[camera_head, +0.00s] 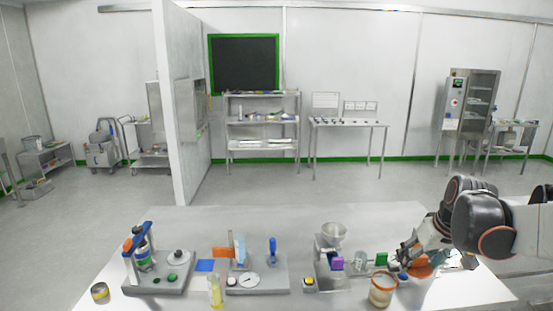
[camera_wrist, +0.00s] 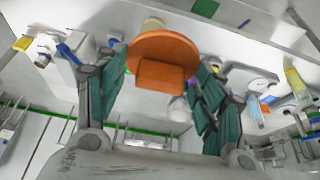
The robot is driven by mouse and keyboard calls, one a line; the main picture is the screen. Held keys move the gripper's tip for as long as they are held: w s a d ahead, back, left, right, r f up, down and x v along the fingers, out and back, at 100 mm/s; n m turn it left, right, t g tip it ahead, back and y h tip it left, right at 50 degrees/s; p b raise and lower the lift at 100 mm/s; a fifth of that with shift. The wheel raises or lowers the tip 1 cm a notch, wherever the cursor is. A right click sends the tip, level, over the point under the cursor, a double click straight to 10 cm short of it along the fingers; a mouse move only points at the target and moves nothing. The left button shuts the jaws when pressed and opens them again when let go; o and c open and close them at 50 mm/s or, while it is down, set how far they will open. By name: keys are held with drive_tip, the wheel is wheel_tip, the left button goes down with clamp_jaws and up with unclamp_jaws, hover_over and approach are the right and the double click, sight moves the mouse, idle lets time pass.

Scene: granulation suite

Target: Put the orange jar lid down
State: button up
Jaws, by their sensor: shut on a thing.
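The orange jar lid (camera_wrist: 163,52) is between the two green-padded fingers of my gripper (camera_wrist: 162,78) in the wrist view, with its round disc and block-like grip facing the camera. In the head view the lid (camera_head: 421,268) shows as an orange patch beside my gripper (camera_head: 408,264), partly hidden by it, above the right part of the table. My gripper is shut on the lid. A clear jar (camera_head: 382,291) with pale contents stands on the table just left of and nearer than the lid.
A clamp stand (camera_head: 140,250) is at the left. The table's back strip is clear.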

drive_tip(key=f, duration=0.1)
drive_tip(key=w+a, duration=0.1)
drive_tip(key=f, duration=0.1)
drive_tip(key=shift+w+a+f, duration=0.25)
drive_tip(key=shift+w+f, duration=0.05)
drive_tip(key=shift+f, duration=0.05)
drive_tip(key=s+a+f, duration=0.4)
drive_tip(key=a+f, duration=1)
drive_tip(key=f, duration=0.3)
drive_tip(key=shift+s+a+f+m+b, duration=0.15)
drive_tip(key=shift+a+m+b, duration=0.05)
drive_tip(key=shift+m+b, duration=0.2)
